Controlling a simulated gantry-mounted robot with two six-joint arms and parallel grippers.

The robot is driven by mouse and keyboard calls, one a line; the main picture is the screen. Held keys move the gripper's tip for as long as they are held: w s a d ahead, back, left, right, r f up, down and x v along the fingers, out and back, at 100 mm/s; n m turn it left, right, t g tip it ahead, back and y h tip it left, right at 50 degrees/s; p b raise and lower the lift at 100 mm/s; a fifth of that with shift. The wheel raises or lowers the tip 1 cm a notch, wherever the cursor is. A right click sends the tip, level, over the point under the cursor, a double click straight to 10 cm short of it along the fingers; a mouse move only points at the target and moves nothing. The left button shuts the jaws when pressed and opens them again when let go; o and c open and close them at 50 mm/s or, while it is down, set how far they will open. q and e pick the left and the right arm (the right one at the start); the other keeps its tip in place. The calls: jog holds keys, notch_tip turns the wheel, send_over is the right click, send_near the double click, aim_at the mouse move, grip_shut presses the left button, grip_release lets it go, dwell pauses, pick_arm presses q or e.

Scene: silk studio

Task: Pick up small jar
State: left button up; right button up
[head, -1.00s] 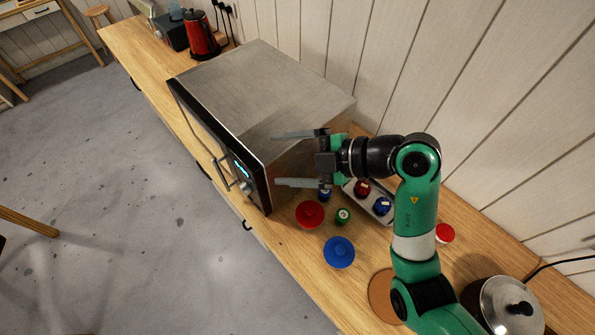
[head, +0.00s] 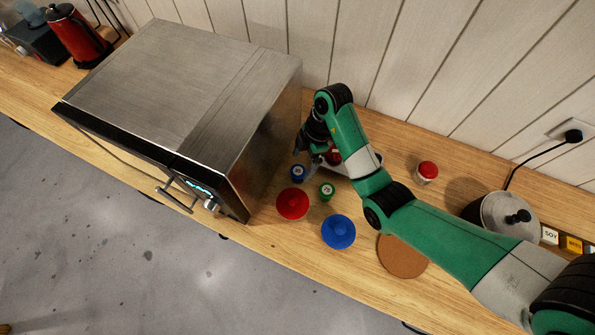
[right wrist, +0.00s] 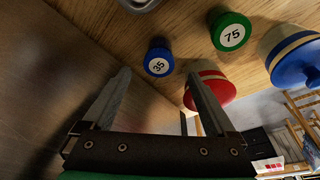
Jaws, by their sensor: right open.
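My right gripper (head: 303,148) is by the microwave's right side, partly hidden by its own arm. In the right wrist view its fingers (right wrist: 158,76) are wide open and empty. A small blue round piece marked 35 (right wrist: 159,61) stands just beyond the fingertips, between them in the picture; it also shows in the head view (head: 298,172). A lidded red jar (head: 292,204) and a lidded blue jar (head: 338,231) stand nearby. A red-topped jar (head: 427,171) stands right of the arm. Which one is the small jar I cannot tell. My left gripper is not in view.
A microwave (head: 200,85) stands close on the left. A green piece marked 75 (head: 327,190) stands near the jars. A tray (head: 335,166) is partly hidden behind my arm.

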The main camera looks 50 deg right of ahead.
aim_at(299, 170)
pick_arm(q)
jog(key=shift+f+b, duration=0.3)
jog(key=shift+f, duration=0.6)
pick_arm(e)
jog(key=shift+x, duration=0.9)
jog(key=shift+b+x, duration=0.95)
jog(key=shift+x, duration=0.1)
jog(key=x, duration=0.2)
jog(key=shift+d+f, duration=0.1)
jog(key=shift+f, duration=0.3)
grip_shut()
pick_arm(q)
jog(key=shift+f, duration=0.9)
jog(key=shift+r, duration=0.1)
pick_arm(e)
jog(key=shift+r, duration=0.1)
